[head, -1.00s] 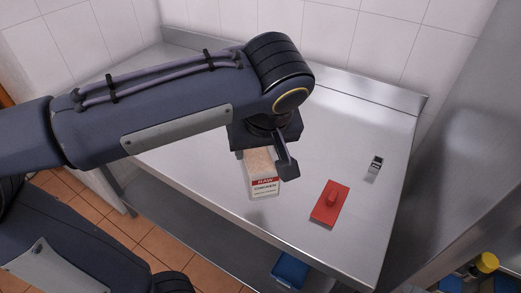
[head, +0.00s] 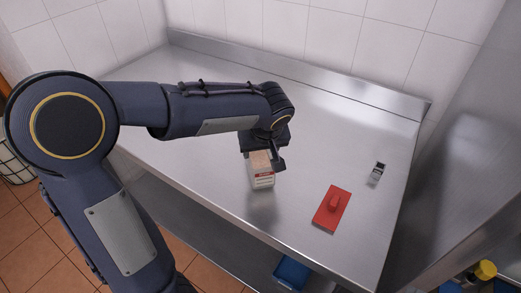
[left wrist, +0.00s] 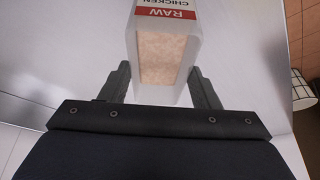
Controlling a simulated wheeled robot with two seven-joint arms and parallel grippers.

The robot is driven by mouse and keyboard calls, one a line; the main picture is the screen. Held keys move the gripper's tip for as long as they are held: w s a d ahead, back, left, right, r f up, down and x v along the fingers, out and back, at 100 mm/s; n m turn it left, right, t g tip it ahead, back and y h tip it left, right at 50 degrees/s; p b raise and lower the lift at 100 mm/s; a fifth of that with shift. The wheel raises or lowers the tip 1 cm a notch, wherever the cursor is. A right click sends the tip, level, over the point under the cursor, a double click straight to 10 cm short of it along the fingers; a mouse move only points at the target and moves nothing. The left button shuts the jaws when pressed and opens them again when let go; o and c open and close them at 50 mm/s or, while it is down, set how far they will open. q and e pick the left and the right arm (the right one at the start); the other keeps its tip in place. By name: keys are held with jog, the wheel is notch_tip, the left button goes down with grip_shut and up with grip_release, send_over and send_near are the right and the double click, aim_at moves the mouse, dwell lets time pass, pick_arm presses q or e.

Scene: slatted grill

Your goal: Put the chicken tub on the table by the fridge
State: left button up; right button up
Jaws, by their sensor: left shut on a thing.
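The chicken tub (head: 262,178) is a pale box with a red and white label. In the left wrist view the tub (left wrist: 165,50) sits between the two fingers, its "RAW CHICKEN" label readable. My left gripper (head: 267,162) is shut on it from above, over the steel table (head: 210,179). A faint reflection shows below the tub; whether its base touches the table I cannot tell. The gripper hides part of the tub's top. A tall steel surface (head: 458,165), possibly the fridge, stands at the right. My right gripper is not in view.
A red scraper-like block with a handle (head: 331,210) lies right of the tub. A small grey and black item (head: 377,172) lies farther right. A raised ledge (head: 300,74) runs along the table's back. The table is clear behind and left of the tub.

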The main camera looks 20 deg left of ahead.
pick_arm(q)
jog(key=shift+f, duration=0.35)
jog(key=shift+f, duration=0.1)
jog(key=shift+f, duration=0.15)
jog(key=o, duration=1.4)
jog(key=shift+o, duration=0.2)
jog(key=v, duration=1.2)
jog(key=s+f+m+t+h, duration=0.1)
jog(key=s+f+m+h, duration=0.1)
jog(key=s, duration=0.7)
jog(key=s+a+f+m+t+h, duration=0.1)
jog(key=s+f+m+h, duration=0.2)
jog(key=s+f, duration=0.4)
jog(key=s+h, duration=0.1)
jog(key=s, duration=0.1)
jog(key=shift+s+a+h, duration=0.3)
jog(key=shift+s, duration=0.05)
